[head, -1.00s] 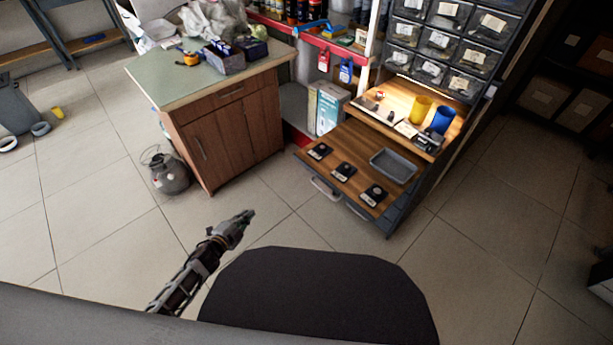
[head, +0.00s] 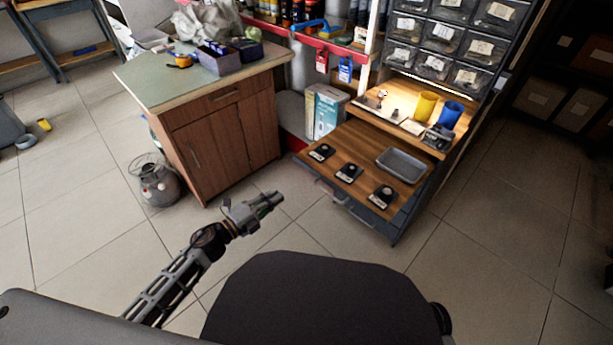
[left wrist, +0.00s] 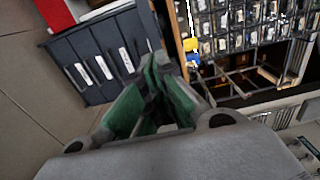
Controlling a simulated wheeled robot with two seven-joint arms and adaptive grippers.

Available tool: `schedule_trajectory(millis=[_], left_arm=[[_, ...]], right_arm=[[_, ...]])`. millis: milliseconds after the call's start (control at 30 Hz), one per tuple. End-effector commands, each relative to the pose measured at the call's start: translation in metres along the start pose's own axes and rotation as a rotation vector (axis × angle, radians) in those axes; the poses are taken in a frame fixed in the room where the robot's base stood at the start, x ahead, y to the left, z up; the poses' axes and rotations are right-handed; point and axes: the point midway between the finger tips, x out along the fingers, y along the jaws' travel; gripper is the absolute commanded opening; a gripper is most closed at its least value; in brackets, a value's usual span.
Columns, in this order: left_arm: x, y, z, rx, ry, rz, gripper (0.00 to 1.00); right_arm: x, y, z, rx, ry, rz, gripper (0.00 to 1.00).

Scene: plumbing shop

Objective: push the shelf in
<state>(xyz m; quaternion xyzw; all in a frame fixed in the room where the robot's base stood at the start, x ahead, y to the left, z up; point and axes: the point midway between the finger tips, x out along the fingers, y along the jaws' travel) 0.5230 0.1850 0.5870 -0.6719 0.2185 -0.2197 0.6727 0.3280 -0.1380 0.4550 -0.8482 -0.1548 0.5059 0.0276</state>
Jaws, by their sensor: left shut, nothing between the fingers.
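The pulled-out wooden shelf (head: 328,168) sticks out from the dark cabinet at the right of the head view. It bears several small black devices (head: 349,173) and a grey tray (head: 402,165). A metal handle (head: 330,192) is on the front below it. My left gripper (head: 277,198) is shut and empty, in front of the shelf and to its left, apart from it. In the left wrist view the gripper's green-padded fingers (left wrist: 155,95) fill the middle, with dark drawer fronts (left wrist: 100,60) beyond. My right gripper is not in view.
A wooden cabinet (head: 222,135) with a green top stands left of the shelf. A round grey canister (head: 160,183) sits on the floor beside it. Yellow (head: 426,105) and blue (head: 450,114) cups stand on the upper ledge. The tiled floor in front is clear.

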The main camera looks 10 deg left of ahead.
Motion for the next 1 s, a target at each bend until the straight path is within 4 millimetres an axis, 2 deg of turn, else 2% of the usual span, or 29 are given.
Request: schedule_trajectory(millis=[467, 1000], left_arm=[[0.004, 0.000, 0.001, -0.002, -0.002, 0.000, 0.00], [0.041, 0.001, 0.001, -0.001, -0.001, 0.000, 0.00]], right_arm=[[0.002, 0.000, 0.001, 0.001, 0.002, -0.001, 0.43], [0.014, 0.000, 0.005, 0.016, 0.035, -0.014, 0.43]])
